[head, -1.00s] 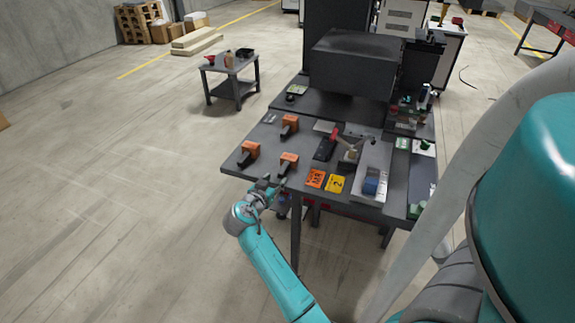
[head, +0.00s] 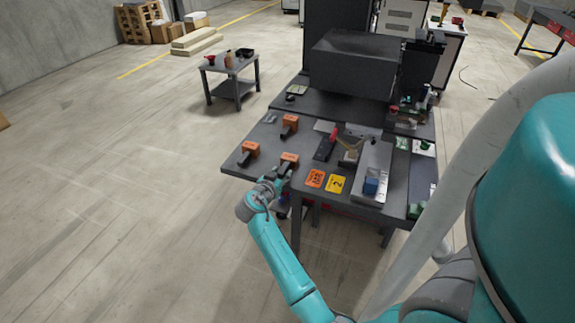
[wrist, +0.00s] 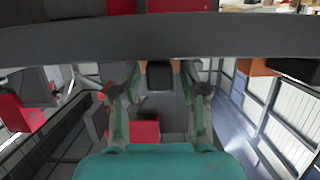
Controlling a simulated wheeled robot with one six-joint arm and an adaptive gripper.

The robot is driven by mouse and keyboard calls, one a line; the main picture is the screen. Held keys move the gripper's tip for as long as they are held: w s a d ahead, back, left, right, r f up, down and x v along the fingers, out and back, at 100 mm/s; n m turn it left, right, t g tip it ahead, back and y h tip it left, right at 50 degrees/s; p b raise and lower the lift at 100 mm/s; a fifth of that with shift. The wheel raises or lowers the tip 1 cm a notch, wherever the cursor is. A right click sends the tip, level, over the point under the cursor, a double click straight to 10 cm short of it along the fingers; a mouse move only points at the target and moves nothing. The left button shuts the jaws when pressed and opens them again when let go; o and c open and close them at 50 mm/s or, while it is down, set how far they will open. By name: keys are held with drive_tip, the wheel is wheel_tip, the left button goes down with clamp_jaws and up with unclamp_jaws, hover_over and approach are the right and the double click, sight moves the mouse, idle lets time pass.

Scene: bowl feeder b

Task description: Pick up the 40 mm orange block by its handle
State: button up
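Three orange blocks with black handles lie on the grey table: one at the left (head: 249,149), one at the back (head: 290,122) and one at the front (head: 289,159). I cannot tell their sizes apart by any marking. My gripper (head: 277,178) is at the table's front edge, at the handle side of the front block, and partly covers that handle. In the wrist view my gripper (wrist: 161,98) is open. The end of a black handle (wrist: 160,76) shows between and slightly beyond the fingertips, with a gap on each side. Another black handle (wrist: 295,69) is at the right.
An orange card (head: 315,178) and a yellow card (head: 335,183) lie right of the front block. A grey fixture with a blue block (head: 370,186) is farther right. The table edge (wrist: 60,42) crosses the wrist view. Bare table lies between the blocks.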

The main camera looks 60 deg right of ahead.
clamp_jaws()
drive_tip(key=shift+r, duration=0.2)
drive_tip(key=shift+r, duration=1.35)
